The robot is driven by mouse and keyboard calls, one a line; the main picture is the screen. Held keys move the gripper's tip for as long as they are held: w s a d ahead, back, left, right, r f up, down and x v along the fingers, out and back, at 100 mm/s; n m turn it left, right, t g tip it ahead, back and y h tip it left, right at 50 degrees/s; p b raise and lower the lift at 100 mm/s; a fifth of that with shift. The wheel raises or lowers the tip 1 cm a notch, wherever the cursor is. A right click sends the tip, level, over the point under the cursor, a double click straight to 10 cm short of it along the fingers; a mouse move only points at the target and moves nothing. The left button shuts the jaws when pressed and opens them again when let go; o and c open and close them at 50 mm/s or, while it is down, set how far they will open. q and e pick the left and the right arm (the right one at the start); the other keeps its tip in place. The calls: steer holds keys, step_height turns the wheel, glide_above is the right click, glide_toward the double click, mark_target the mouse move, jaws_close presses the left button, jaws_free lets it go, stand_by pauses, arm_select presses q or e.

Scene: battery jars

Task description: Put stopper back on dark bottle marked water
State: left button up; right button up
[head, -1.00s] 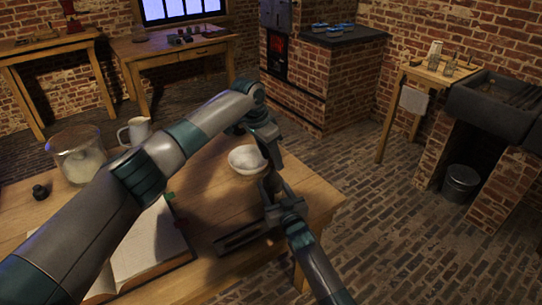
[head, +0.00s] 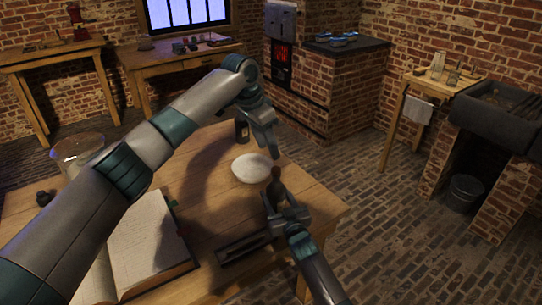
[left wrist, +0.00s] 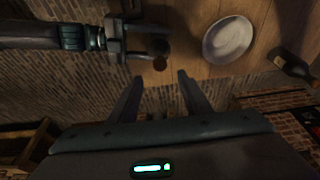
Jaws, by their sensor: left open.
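A dark brown bottle (head: 276,179) stands upright in my right gripper (head: 275,200), which looks shut around it above the table's right end. In the left wrist view the bottle's round dark top (left wrist: 160,62) shows beside the right gripper (left wrist: 140,42). My left gripper (head: 270,148) is open and empty, pointing down above and behind that bottle; its two fingers (left wrist: 155,78) are apart in the left wrist view. A second dark bottle (head: 242,130) with a pale label stands behind the bowl, also seen in the left wrist view (left wrist: 293,66). No label can be read. I cannot make out a loose stopper.
A white bowl (head: 250,168) sits between the two bottles. An open book (head: 150,245), a glass jar (head: 76,152) and a small black pot (head: 43,198) are on the left. A dark slotted tray (head: 243,247) lies by the table's front right.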

arm_select(q)
steer(key=shift+v, duration=1.45)
arm_select(e)
steer(key=o, duration=1.6)
steer(key=shift+s, duration=0.1)
arm_select(q)
steer(key=shift+f+b, duration=0.45)
steer(key=shift+f, duration=0.05)
arm_select(e)
steer(key=v, duration=1.7)
steer(key=shift+s, duration=0.1)
steer(key=shift+d, duration=0.1)
